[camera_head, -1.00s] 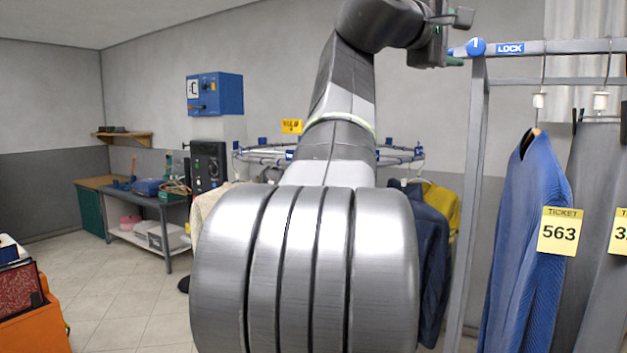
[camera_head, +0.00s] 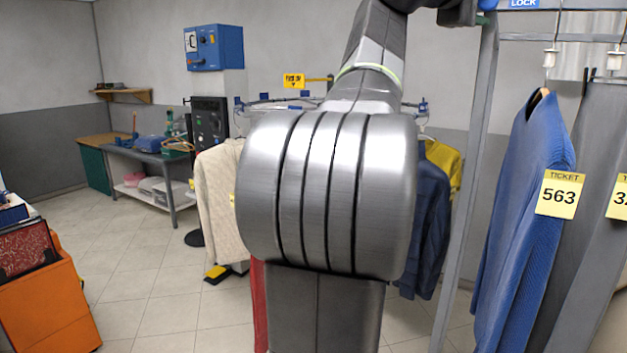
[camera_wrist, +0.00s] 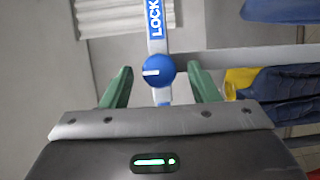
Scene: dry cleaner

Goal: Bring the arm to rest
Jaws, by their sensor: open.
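My gripper (camera_wrist: 161,90) shows in the wrist view with its two green fingers apart and nothing held between them. A blue knob (camera_wrist: 159,71) on the rack's rail shows in the gap between the fingers; I cannot tell how far off it is. The rail bears a blue LOCK label (camera_wrist: 156,20). In the head view my arm rises up the middle, and its end leaves the top edge near the LOCK label (camera_head: 524,3). The fingers are mostly out of that view.
A blue sweater (camera_head: 525,190) with ticket 563 (camera_head: 560,194) hangs at the right beside grey trousers (camera_head: 598,150). A round rail with garments stands behind my arm. A work table (camera_head: 150,158) is at the left, an orange bin (camera_head: 45,305) at lower left.

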